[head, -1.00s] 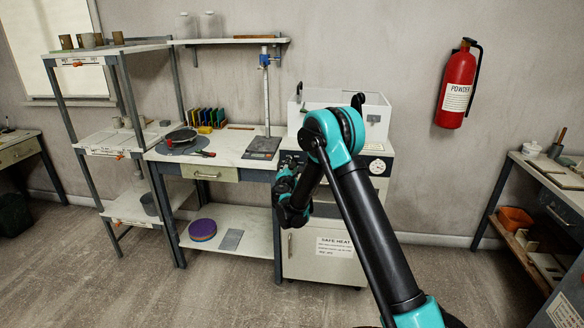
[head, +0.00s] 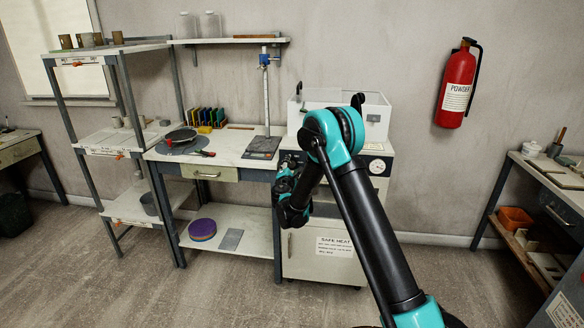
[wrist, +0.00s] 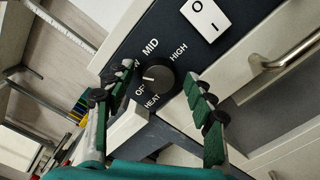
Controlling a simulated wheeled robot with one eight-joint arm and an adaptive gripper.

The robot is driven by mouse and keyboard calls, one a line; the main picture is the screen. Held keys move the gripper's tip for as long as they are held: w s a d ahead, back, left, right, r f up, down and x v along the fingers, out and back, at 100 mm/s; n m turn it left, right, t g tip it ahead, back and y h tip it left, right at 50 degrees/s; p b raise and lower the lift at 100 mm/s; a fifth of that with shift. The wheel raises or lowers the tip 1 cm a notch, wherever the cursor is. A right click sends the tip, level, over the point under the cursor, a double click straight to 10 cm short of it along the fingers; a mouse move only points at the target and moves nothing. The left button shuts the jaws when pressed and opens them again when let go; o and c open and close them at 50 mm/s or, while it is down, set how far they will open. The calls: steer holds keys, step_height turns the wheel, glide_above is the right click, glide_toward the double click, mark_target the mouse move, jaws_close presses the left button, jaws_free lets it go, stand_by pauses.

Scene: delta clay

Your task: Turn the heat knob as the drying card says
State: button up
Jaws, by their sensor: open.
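The heat knob (wrist: 157,78) is round and black on a dark panel, with OFF, MID and HIGH around it and HEAT below. Its white mark points left, near OFF; a label beside it is partly covered by my left finger. My gripper (wrist: 159,80) is open, its green-padded fingers on either side of the knob; I cannot tell if they touch it. In the head view my gripper (head: 287,168) is at the front of the drying cabinet (head: 305,255). A card headed SAFE HEAT (head: 335,246) is on the cabinet door; its small lines are unreadable.
A white rocker switch (wrist: 206,18) is above the knob, and a metal handle (wrist: 290,50) is to the right. A dial (head: 377,166) is on the cabinet front. A workbench (head: 235,147) adjoins on the left. The floor (head: 140,285) in front is clear.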

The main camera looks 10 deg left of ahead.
steer(key=s, duration=1.2)
steer(key=shift+a, duration=0.2)
steer(key=s+d+r+m+g+h, duration=0.1)
steer(key=s+d+m+g, duration=0.2)
steer(key=d, duration=0.6)
steer(key=s+d+r+m+g+h, duration=0.15)
steer(key=s+d+m, duration=0.3)
steer(key=d, duration=0.45)
steer(key=s+d+m+g+h, duration=0.25)
steer(key=d+m, duration=0.25)
steer(key=d, duration=0.4)
steer(key=s+d+f+m+g+y, duration=0.25)
steer(key=s+d+m+g, duration=0.35)
steer(key=s, duration=0.7)
steer(key=s+f+m+y, duration=0.1)
steer(key=s+f+m, duration=0.1)
steer(key=s, duration=0.6)
steer(key=s+f+m+y, duration=0.2)
steer(key=s+m, duration=0.1)
steer(key=s, duration=0.5)
steer(key=shift+s+f+g, duration=0.2)
steer(key=shift+f+g, duration=0.1)
steer(key=shift+g, duration=0.1)
steer(key=shift+w, duration=0.1)
